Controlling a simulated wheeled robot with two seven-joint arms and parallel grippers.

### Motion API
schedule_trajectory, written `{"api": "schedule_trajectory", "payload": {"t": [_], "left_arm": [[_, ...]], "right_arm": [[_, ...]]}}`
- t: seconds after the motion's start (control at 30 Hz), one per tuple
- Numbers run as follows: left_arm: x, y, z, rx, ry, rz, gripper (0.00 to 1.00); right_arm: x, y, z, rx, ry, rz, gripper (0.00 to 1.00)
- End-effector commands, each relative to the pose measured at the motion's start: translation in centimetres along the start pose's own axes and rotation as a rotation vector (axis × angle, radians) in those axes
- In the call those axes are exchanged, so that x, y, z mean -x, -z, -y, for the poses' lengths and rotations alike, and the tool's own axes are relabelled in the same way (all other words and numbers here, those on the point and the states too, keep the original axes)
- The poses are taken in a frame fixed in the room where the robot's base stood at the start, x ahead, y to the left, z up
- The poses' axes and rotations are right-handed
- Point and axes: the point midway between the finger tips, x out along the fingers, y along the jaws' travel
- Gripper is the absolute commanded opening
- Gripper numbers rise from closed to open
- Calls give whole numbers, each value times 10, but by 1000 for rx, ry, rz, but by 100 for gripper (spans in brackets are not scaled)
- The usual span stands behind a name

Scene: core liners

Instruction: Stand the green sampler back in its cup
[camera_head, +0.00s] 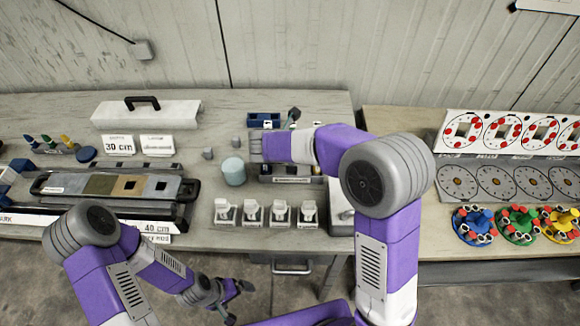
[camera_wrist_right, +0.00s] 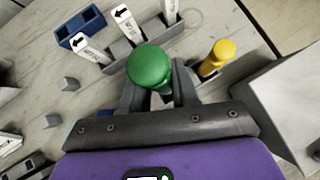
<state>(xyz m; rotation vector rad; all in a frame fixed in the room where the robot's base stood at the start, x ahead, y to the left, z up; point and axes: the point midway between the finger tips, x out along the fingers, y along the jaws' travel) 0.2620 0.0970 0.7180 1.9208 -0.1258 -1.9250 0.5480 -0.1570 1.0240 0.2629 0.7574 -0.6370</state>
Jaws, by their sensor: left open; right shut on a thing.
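The green sampler's round green top (camera_wrist_right: 150,64) shows in the right wrist view between the fingers of my right gripper (camera_wrist_right: 152,96), which is shut on it. Its lower part is hidden below the top, so I cannot tell whether it touches a cup. A yellow sampler (camera_wrist_right: 217,56) stands just right of it. My left gripper (camera_head: 238,301) is open and empty, low in front of the bench.
White arrow tags (camera_wrist_right: 127,24) and a blue holder (camera_wrist_right: 80,27) are close to the right gripper. A long tray (camera_head: 115,186) lies left. Coloured wheels (camera_head: 474,226) sit on the right table.

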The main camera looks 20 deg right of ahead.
Motion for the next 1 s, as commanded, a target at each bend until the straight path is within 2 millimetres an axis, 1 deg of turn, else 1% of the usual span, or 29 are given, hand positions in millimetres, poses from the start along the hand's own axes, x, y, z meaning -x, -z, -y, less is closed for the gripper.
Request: {"api": "schedule_trajectory", "payload": {"t": [0.03,0.23,0.4,0.5,0.8,0.93,0.97,1.0], "left_arm": [[-4,0,2,0,0,0,100],[-10,0,4,0,0,0,100],[-19,1,7,0,0,0,100],[-21,1,8,0,0,0,100],[-21,1,8,0,0,0,100],[-24,1,9,0,0,0,100],[-24,1,9,0,0,0,100],[-24,1,9,0,0,0,100]], "right_arm": [[-8,8,0,3,2,0,0],[-22,21,0,1,1,1,0],[-42,42,0,2,2,0,0],[-49,49,0,1,0,1,0],[-50,50,0,-1,-1,2,0],[-53,53,0,-1,-1,1,0],[-53,53,0,-1,0,1,31],[-53,52,0,-1,0,1,37]]}}
